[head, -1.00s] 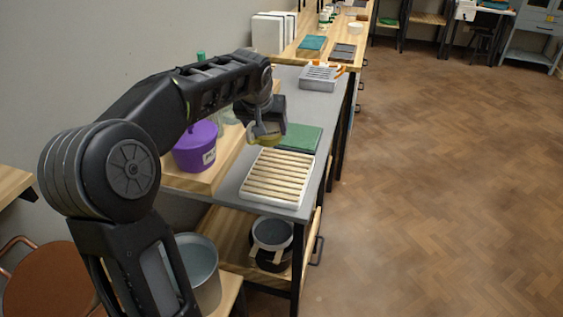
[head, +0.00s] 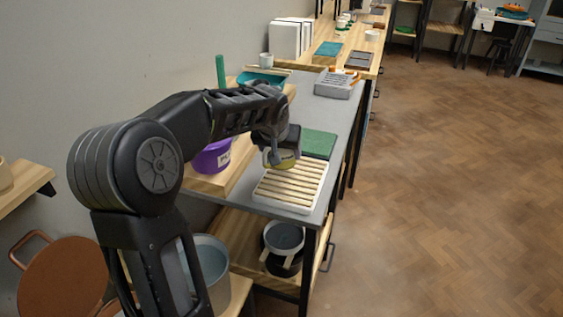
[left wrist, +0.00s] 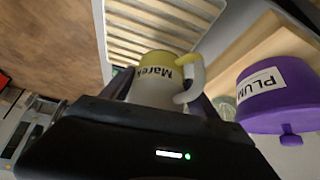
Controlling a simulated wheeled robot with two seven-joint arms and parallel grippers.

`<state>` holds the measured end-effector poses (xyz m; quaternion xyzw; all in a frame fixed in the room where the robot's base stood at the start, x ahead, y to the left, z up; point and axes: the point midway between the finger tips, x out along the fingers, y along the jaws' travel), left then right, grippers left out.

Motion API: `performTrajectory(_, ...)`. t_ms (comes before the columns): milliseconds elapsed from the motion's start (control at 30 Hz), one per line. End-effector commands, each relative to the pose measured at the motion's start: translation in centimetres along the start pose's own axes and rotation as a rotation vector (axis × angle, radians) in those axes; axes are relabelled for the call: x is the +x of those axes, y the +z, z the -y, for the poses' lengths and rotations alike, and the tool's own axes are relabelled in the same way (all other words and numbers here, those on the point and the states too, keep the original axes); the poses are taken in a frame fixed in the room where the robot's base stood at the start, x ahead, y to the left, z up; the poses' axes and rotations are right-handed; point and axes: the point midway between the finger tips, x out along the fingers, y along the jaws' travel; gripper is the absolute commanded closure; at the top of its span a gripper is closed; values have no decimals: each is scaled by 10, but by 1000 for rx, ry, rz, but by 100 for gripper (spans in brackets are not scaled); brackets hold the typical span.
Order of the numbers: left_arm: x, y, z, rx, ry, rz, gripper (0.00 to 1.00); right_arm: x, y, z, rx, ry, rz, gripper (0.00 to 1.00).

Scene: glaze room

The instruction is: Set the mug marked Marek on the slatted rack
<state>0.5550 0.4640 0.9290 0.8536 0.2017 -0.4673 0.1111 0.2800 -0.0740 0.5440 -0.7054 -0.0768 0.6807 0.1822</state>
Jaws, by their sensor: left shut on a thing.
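The mug marked Marek (left wrist: 152,88) is pale with a yellow band and a light handle; its name shows in the left wrist view. My left gripper (head: 282,157) is shut on the mug, which also shows in the head view (head: 287,163), partly hidden by the gripper. The white slatted rack (head: 290,188) with wooden slats lies on the grey tabletop; it also shows in the left wrist view (left wrist: 122,42). The mug is at the rack's far edge in the head view; I cannot tell whether they touch. My right gripper is not in view.
A purple pot labelled PLUM (left wrist: 272,95) stands on a wooden board left of the rack. A green mat (head: 318,144) lies just behind the rack. A grey slotted box (head: 336,85) stands farther back. Grey tabletop is free between mat and box.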

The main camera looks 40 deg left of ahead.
Motion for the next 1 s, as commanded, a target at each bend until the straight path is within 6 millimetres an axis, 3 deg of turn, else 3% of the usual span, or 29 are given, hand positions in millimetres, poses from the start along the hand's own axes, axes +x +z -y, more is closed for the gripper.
performTrajectory(367,29,19,0,1,1,-1,85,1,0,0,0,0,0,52)
performTrajectory(767,34,22,0,1,1,-2,85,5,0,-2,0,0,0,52)
performTrajectory(800,34,22,0,1,1,-1,29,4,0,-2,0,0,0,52)
performTrajectory(1000,33,21,0,1,1,0,13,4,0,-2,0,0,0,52)
